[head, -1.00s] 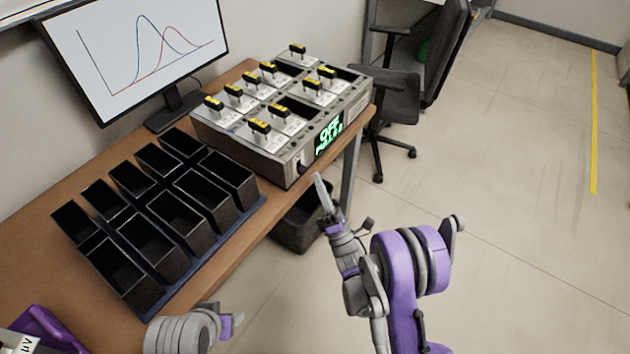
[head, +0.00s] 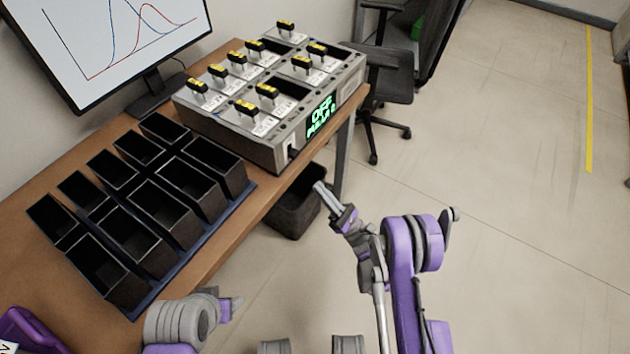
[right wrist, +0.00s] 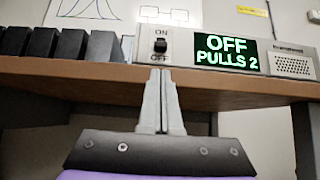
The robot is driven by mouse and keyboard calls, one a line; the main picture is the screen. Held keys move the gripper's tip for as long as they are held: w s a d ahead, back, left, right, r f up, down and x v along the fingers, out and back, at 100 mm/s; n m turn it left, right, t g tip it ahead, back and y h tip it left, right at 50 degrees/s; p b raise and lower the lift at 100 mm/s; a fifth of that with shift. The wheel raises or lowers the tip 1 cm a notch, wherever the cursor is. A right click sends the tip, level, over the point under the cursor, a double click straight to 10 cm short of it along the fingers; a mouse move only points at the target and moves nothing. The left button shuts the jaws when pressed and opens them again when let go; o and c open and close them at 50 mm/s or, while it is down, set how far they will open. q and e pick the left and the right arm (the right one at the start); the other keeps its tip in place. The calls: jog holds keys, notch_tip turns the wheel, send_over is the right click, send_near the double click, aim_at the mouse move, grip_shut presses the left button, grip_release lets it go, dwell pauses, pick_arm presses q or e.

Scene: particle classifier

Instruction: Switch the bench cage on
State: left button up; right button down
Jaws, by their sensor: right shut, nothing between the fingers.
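The bench cage is a grey metal box (head: 232,135) at the table's far right end, with yellow-topped black handles on its top modules. Its green display (head: 322,115) shows OFF; in the right wrist view the display (right wrist: 226,54) reads OFF, PULLS 2. Left of it is a small black switch (right wrist: 161,46), marked ON above and OFF below; it sits toward the OFF side. My right gripper (head: 320,187) is shut and empty, in front of the table edge. In the right wrist view its fingertips (right wrist: 160,74) point up, just below the switch in the picture.
A rack of open black bins (head: 165,240) stands on the wooden table (head: 235,240), left of the cage. A monitor (head: 120,45) stands behind. A dark waste bin (head: 295,205) is below the table edge. An office chair (head: 385,85) stands beyond; the floor at right is free.

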aim_at(302, 167)
jog(key=x, duration=0.8)
jog(key=shift+w+a+r, duration=0.15)
jog(key=shift+a+r, duration=0.05)
jog(key=shift+r, duration=0.1)
